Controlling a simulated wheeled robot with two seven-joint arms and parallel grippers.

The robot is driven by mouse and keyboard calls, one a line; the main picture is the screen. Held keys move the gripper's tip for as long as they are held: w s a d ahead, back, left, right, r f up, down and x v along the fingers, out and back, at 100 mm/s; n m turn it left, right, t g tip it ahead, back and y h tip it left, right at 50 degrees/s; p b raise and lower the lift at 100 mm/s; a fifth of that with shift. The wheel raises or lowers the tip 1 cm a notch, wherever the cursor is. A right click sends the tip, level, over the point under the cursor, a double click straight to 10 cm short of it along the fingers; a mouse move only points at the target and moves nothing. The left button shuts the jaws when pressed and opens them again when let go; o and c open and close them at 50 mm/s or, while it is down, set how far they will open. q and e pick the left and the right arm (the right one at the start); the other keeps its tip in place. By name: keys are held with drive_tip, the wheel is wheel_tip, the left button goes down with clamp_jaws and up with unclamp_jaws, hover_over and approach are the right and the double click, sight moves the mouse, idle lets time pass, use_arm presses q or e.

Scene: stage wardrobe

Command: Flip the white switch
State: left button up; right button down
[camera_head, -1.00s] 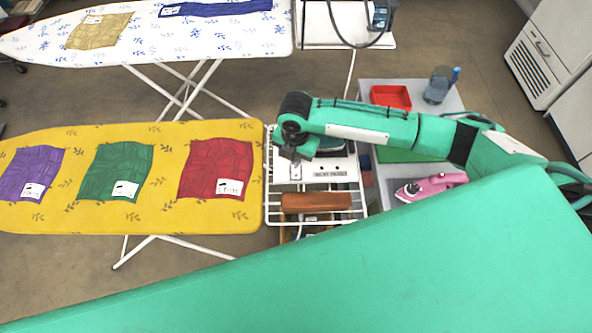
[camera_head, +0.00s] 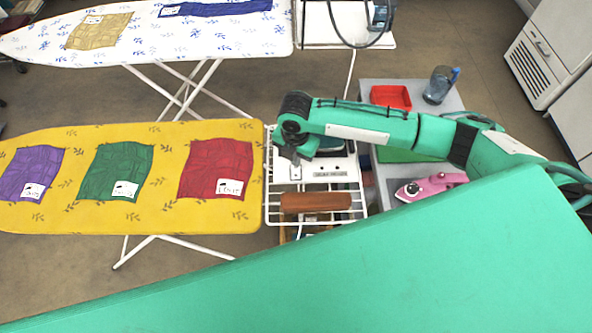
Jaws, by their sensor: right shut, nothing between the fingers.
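A white panel unit (camera_head: 339,165) with a small dark-lettered label sits on the white wire rack at the end of the yellow ironing board. My right gripper (camera_head: 291,160) points down over the left part of this unit. It is shut and empty. The white switch itself cannot be made out; my gripper and wrist hide part of the unit. I cannot tell whether the fingertips touch the panel. My left gripper is not in view.
The yellow ironing board (camera_head: 90,219) with purple, green and red cloths lies to the left. A brown bar-like block (camera_head: 315,202) is on the rack below the unit. To the right are a pink iron (camera_head: 432,186), a red tray (camera_head: 391,97) and a blue-grey jug (camera_head: 438,85).

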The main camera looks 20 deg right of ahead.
drive_tip(key=shift+f+b, duration=0.35)
drive_tip(key=shift+f, duration=0.65)
idle(0.7)
wheel_tip(320, 180, up, 7)
drive_tip(key=p, duration=0.7)
drive_tip(key=shift+p, duration=0.3)
idle(0.4)
